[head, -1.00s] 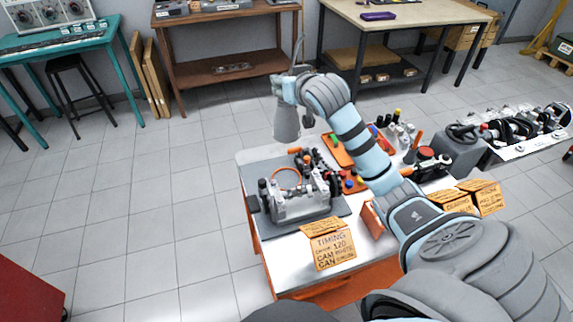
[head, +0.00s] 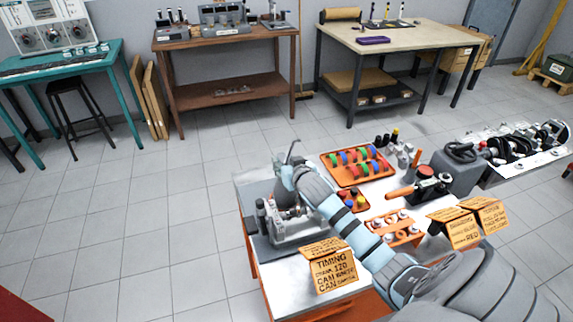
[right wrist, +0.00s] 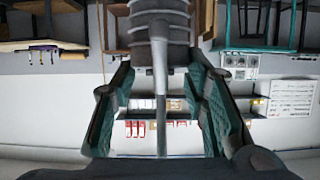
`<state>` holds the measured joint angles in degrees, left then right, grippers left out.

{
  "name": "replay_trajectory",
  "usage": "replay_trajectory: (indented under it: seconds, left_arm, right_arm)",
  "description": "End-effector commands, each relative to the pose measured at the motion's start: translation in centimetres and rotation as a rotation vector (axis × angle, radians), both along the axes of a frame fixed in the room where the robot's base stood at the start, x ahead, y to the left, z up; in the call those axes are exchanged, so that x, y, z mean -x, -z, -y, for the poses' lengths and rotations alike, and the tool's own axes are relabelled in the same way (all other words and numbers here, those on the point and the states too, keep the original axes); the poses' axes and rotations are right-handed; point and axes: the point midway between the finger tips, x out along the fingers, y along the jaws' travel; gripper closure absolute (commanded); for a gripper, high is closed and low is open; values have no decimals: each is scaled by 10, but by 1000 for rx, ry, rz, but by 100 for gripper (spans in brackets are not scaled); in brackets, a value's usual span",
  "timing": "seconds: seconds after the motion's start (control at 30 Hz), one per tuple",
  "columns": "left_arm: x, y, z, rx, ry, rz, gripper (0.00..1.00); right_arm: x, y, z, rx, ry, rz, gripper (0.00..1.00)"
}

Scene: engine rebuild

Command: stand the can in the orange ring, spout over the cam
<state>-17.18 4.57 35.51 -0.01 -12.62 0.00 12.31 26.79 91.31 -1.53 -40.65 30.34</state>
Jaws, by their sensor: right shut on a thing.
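My right gripper (head: 286,178) is shut on the grey can, holding it upright above the bench. The can's thin spout (head: 292,150) rises above the gripper in the head view. In the right wrist view, which is upside down, the ribbed can (right wrist: 160,40) and its spout lie between the fingers (right wrist: 160,105). My left gripper is out of view.
An orange tray (head: 358,182) of coloured parts lies behind my arm. An orange TIMING card (head: 333,272) stands at the bench's front. More orange cards (head: 458,230) stand at the right.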

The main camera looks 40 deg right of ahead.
Motion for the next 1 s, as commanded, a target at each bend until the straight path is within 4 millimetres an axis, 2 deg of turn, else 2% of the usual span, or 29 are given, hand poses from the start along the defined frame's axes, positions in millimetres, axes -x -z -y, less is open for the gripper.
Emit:
replay_trajectory:
  seconds: [0.1,0.13,0.23,0.53,0.67,0.77,1.0]
  left_arm:
    - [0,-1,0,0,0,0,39]
    - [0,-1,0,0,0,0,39]
    - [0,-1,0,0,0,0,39]
    - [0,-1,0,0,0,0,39]
    - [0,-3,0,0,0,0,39]
    - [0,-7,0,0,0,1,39]
    - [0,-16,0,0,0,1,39]
  right_arm:
    - [0,-1,0,0,0,0,100]
    - [1,0,0,-1,1,-4,57]
    - [0,0,0,-1,1,-4,41]
    - [1,-1,0,-1,1,-3,40]
    - [8,-4,-2,0,1,-4,40]
    - [24,-11,-8,0,-1,-4,40]
    - [80,-38,-28,1,-2,-4,40]
